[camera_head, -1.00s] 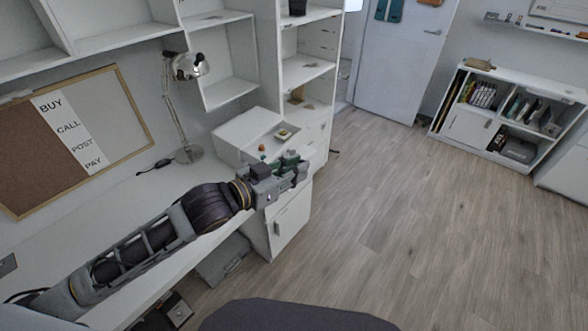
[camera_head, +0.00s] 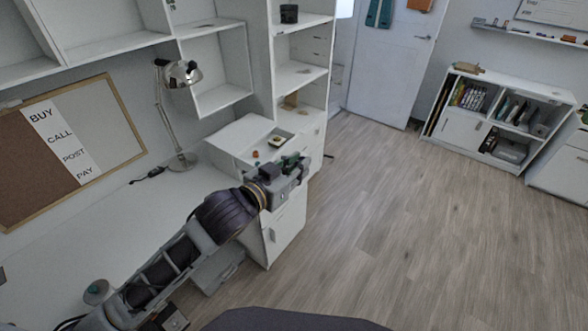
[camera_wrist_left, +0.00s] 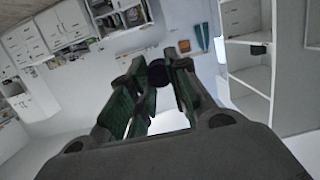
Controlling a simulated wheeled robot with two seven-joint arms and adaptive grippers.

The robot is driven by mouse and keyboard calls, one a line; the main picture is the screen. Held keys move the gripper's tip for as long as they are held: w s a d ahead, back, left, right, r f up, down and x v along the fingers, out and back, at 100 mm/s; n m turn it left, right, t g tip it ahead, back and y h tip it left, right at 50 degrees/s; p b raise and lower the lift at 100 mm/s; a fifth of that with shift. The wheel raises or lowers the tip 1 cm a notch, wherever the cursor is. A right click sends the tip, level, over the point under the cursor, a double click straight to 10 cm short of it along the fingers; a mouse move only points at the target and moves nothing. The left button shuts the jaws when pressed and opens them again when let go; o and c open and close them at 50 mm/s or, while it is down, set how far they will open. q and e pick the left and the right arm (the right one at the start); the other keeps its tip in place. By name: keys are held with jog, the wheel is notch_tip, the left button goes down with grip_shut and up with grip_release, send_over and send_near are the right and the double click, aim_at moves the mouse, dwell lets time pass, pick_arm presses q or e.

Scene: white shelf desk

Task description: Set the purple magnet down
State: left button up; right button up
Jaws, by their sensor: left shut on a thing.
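My left gripper (camera_head: 296,166) is in front of the white drawer unit beside the desk, over its front edge in the head view. In the left wrist view, a dark, round, purplish piece (camera_wrist_left: 158,76), which appears to be the purple magnet, sits between the green-padded fingertips of the left gripper (camera_wrist_left: 160,74). The fingers are shut on it and partly cover it. The magnet cannot be made out in the head view. My right gripper is not in view.
The white drawer unit (camera_head: 232,135) carries a small dish (camera_head: 277,142) and a small orange item (camera_head: 256,154). A desk lamp (camera_head: 180,160) stands on the white desk (camera_head: 140,205). A white bookcase (camera_head: 463,146) is at the right. The wooden floor (camera_head: 400,220) between is clear.

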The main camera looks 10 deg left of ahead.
pick_arm(q)
jog(key=w+d+r+n+t+y, duration=0.2)
jog(key=w+d+r+n+y, duration=0.2)
jog(key=w+d+n+y, duration=0.1)
jog(key=shift+r+n+y, duration=0.15)
jog(key=shift+n+y, duration=0.35)
jog(key=shift+y, duration=0.8)
dwell(0.4)
jog(key=shift+w, duration=0.1)
dwell(0.4)
jog(key=w+a+f, duration=0.1)
jog(key=a+f, duration=0.9)
jog(key=f, duration=0.4)
jog(key=s+a+f, duration=0.7)
jog(key=a+f, duration=0.4)
jog(key=f, duration=0.2)
jog(key=shift+a+f, duration=0.25)
jog(key=shift+a, duration=0.15)
jog(key=shift+r, duration=0.15)
dwell(1.2)
